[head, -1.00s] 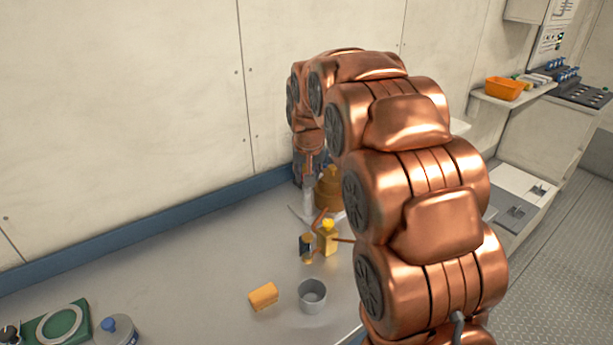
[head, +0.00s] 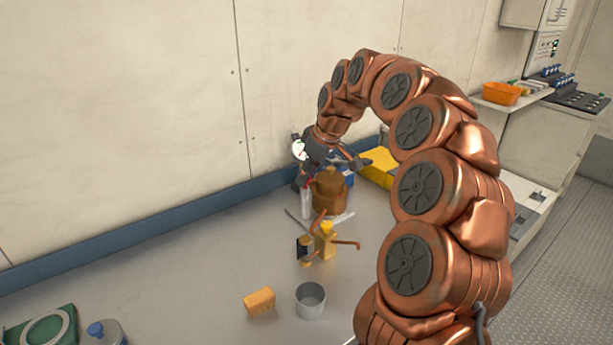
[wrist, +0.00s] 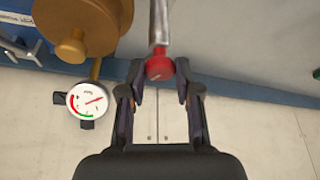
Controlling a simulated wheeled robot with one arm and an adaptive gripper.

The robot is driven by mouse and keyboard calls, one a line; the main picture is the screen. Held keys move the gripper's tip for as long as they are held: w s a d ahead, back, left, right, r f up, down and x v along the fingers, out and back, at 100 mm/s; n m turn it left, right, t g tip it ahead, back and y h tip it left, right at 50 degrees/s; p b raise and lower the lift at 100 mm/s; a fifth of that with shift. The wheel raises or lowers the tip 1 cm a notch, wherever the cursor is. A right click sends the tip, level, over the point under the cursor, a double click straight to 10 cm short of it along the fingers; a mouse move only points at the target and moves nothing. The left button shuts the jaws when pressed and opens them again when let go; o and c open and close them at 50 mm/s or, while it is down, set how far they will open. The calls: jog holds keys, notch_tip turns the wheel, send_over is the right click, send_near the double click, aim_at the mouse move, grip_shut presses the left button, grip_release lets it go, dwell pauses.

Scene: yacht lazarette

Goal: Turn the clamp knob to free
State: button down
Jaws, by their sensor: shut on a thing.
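A red knob (wrist: 160,68) sits at the end of a grey metal rod (wrist: 159,24) in the wrist view. My gripper (wrist: 160,80) is shut on the red knob, one finger on each side. A round dial gauge (wrist: 87,100) with a white face is just left of my gripper; its white face (head: 299,150) also shows in the head view. In the head view my gripper (head: 312,178) is near the back wall, above the grey rod (head: 306,205); its fingertips are hard to make out there. I cannot tell for sure that the red knob is the clamp knob.
A brown round-topped object (head: 329,193) stands close to the rod, with a yellow box (head: 379,168) behind it. A yellow-topped fixture with copper-coloured arms (head: 325,240), a grey cup (head: 310,300) and an orange block (head: 260,301) stand nearer. The bench at left-centre is clear.

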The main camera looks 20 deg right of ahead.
jog(key=n, duration=0.2)
jog(key=n+g+y, duration=0.1)
jog(key=n, duration=0.1)
jog(key=shift+f+n+g, duration=0.1)
jog(key=shift+n+g, duration=0.2)
jog(key=shift+d, duration=0.1)
dwell(0.4)
jog(key=c, duration=0.8)
grip_release()
jog(key=shift+w, duration=0.1)
jog(key=shift+r, duration=0.2)
jog(key=v, duration=0.7)
jog(key=shift+d, duration=0.2)
jog(key=shift+a+r, duration=0.1)
jog(key=shift+r, duration=0.05)
